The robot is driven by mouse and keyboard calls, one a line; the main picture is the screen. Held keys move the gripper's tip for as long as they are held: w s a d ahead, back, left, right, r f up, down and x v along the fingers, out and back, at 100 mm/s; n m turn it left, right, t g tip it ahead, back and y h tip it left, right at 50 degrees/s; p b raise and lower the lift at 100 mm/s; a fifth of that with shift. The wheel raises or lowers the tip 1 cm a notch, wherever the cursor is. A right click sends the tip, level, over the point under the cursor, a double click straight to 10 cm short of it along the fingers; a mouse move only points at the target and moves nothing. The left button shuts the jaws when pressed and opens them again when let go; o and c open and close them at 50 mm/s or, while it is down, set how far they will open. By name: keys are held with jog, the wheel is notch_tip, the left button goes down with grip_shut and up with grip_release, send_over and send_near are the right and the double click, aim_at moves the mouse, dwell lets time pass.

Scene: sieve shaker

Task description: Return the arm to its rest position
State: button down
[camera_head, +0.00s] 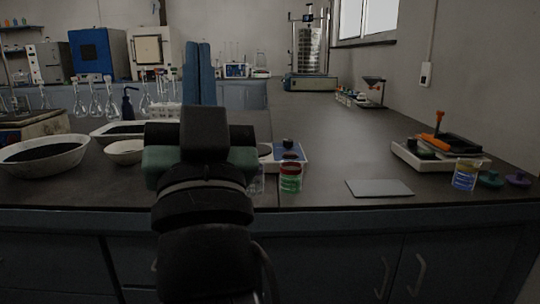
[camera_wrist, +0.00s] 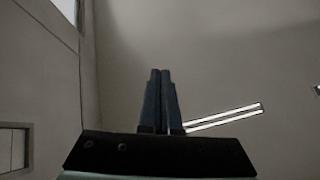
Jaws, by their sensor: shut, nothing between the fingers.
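My gripper (camera_head: 197,73) points straight up in the head view, with its two blue fingers side by side and touching. My dark arm rises in front of the bench at the middle left and hides part of what stands behind it. In the wrist view, the fingers of my gripper (camera_wrist: 160,100) are closed together with nothing between them. The sieve shaker (camera_head: 311,55), a stack of metal sieves on a frame, stands far back on the bench, well away from my gripper.
The dark bench (camera_head: 335,135) has free room in its middle. Near its front edge are a red-and-green jar (camera_head: 290,178), a flat grey plate (camera_head: 379,188), a blue-labelled jar (camera_head: 466,175) and a white tray (camera_head: 404,155). White bowls (camera_head: 72,165) stand left. A ceiling light (camera_wrist: 225,117) shows.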

jog(key=s+d+r+t+h+p, duration=0.2)
jog(key=s+d+r+h, duration=0.4)
jog(key=s+d, duration=0.25)
notch_tip(320, 180, up, 37)
jog(key=a+p, duration=0.1)
jog(key=p, duration=3.6)
jog(key=shift+a+m+y, duration=0.3)
jog(key=shift+s, duration=0.1)
